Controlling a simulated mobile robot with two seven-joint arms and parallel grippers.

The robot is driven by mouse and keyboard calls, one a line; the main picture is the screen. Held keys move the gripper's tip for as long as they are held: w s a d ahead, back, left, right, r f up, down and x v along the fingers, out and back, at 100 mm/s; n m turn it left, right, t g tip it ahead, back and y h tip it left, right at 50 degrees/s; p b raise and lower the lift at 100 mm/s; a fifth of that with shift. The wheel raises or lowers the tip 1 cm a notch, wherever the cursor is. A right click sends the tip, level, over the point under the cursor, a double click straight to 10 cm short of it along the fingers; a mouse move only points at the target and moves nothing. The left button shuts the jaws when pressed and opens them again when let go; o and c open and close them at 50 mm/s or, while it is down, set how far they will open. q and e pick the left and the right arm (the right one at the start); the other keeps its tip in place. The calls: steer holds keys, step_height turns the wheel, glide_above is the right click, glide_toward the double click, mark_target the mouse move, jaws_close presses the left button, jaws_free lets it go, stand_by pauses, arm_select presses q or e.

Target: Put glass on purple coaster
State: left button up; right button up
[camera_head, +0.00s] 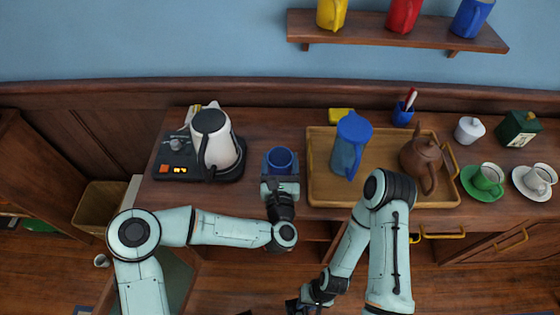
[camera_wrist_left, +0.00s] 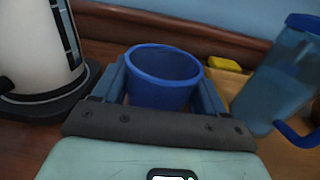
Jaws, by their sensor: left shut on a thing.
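A blue glass (camera_head: 280,158) is upright at the counter's front part, between the kettle and the tray. My left gripper (camera_head: 281,172) is shut on it, with one finger on each side. The wrist view shows the glass (camera_wrist_left: 163,82) between the two fingers (camera_wrist_left: 165,95), its open rim up. Whether its base touches the counter is hidden. I see no purple coaster in either view. My right gripper (camera_head: 298,304) is low at the bottom, in front of the counter, and its fingers are too small and dark to read.
A white kettle (camera_head: 213,135) on a black base stands left of the glass. A wooden tray (camera_head: 318,180) to the right holds a blue pitcher (camera_head: 349,146) and a brown teapot (camera_head: 422,158). A yellow block (camera_head: 341,115) lies behind. Cups on green and white saucers stand far right.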

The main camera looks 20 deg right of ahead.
arm_select(q)
steer(key=shift+f, duration=0.15)
steer(key=o, duration=1.2)
steer(key=shift+c, duration=0.2)
steer(key=b+v, duration=0.2)
steer(key=v, duration=0.8)
steer(key=shift+s, duration=0.3)
steer(key=shift+s+a, duration=0.25)
steer(key=shift+s, duration=0.45)
